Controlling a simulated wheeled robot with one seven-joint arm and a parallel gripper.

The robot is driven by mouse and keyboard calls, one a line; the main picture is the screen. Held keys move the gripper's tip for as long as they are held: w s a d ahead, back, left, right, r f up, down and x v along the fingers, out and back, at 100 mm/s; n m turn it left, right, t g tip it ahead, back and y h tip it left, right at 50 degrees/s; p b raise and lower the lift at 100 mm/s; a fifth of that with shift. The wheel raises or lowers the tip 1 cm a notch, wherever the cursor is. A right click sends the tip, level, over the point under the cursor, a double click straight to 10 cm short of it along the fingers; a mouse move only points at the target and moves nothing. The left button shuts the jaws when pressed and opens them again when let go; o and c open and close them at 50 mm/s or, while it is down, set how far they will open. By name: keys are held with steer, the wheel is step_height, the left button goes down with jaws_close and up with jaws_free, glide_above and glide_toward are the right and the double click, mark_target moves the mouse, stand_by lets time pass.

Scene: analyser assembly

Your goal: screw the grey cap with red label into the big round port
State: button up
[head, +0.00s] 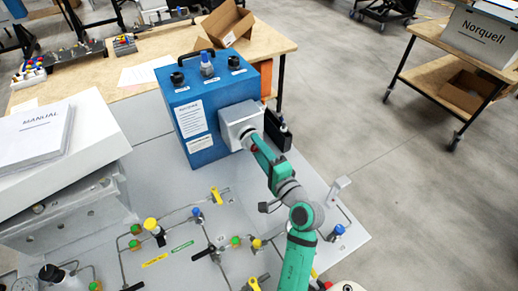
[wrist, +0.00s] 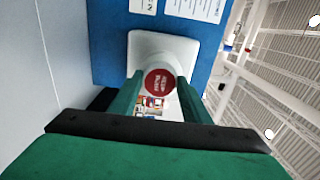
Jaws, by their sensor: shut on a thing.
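The grey cap with red label (wrist: 160,83) faces the wrist camera, with its round red label between my two green fingers. My gripper (wrist: 158,88) is shut on the cap at the front of a pale square housing (wrist: 148,45). The housing also shows in the head view (head: 238,122), on the side of the blue analyser box (head: 193,95). The cap is in line with the housing, and its rear and the big round port are hidden behind it. I cannot tell how deep the cap sits. In the head view my gripper (head: 251,142) reaches the housing from the lower right.
A black bracket-like part (head: 277,130) stands close right of the housing. Black knobs and a blue-capped fitting (head: 207,66) top the box. Pipes with coloured valves (head: 150,224) cover the grey bench below. A manual (head: 38,135) lies at left.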

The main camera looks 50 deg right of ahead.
steer(key=shift+w+d, duration=0.25)
steer(key=shift+w, duration=0.4)
stand_by(1.5)
steer(key=shift+o, duration=1)
steer(key=shift+c, duration=1)
steer(key=m, duration=1.7)
steer(key=shift+m, duration=0.4)
steer(key=m, duration=0.6)
steer(key=shift+d, duration=0.1)
